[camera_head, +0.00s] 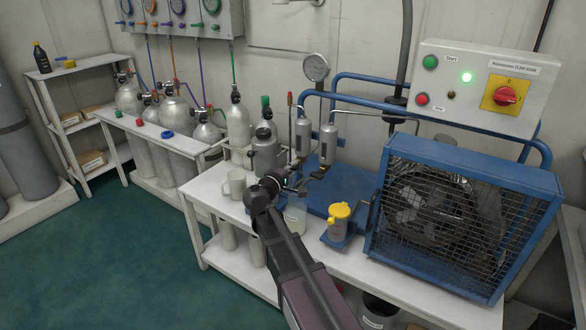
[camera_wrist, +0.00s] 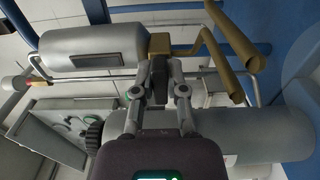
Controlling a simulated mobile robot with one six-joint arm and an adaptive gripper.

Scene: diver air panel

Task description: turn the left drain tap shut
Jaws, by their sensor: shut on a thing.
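Two grey drain cylinders stand side by side at the back of the bench in the head view, the left one (camera_head: 303,132) and the right one (camera_head: 328,144). My gripper (camera_head: 281,180) is just below and left of them, hiding most of the left drain tap. In the wrist view, my gripper (camera_wrist: 158,88) has its fingers close together on the dark handle of the left drain tap (camera_wrist: 160,43). The tap's brass body sits at the end of a grey cylinder (camera_wrist: 92,47). A bent brass outlet runs right from it. The handle's exact angle is hard to tell.
A clear jar (camera_head: 295,216) stands below the taps, close to my arm. A white mug (camera_head: 235,184) is to the left. A yellow-topped container (camera_head: 339,218) and the caged blue compressor (camera_head: 460,220) are to the right. A grey bottle (camera_head: 264,152) stands close behind my gripper.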

